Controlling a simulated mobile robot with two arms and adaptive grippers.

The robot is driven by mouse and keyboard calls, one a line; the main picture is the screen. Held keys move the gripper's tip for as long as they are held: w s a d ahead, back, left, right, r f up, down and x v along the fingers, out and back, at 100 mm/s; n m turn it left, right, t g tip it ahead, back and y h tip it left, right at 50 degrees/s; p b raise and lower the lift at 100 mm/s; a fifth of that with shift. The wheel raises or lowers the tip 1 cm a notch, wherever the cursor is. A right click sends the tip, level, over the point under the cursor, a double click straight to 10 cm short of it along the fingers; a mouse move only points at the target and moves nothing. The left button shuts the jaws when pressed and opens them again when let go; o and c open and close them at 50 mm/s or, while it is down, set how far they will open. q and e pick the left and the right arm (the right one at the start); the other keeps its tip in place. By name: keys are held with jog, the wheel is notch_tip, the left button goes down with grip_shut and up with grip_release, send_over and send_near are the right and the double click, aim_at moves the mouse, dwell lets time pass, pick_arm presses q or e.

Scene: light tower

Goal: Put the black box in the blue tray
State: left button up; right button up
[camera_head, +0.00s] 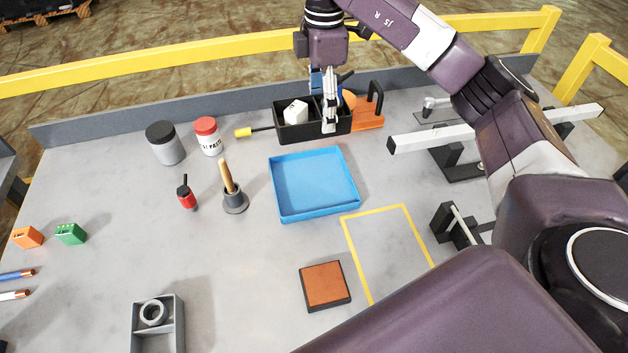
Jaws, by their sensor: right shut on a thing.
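The black box (290,131) is an open, divided box near the back of the table. A white block (296,112) sits in its left compartment, and blue and orange items show at its right part. My right gripper (330,122) points down into the box and is shut on it around the middle, hiding part of its inside. The blue tray (315,185) is a shallow, empty square tray lying flat, just in front of the box and apart from it. My left gripper is not in view.
A yellow-handled screwdriver (247,132) lies left of the box, and an orange holder (366,117) stands close at its right. Jars (208,137), a plunger-like tool (233,195) and a red bottle (187,194) stand left of the tray. A yellow-taped rectangle (373,298) lies in front.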

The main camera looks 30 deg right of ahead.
notch_tip(320, 180, down, 15)
jog(key=shift+r, duration=0.1)
notch_tip(320, 180, down, 4)
jog(key=shift+r+p, duration=0.1)
jog(key=shift+p, duration=0.45)
jog(key=shift+f, duration=0.5)
jog(key=shift+f, duration=0.1)
jog(key=o, duration=1.3)
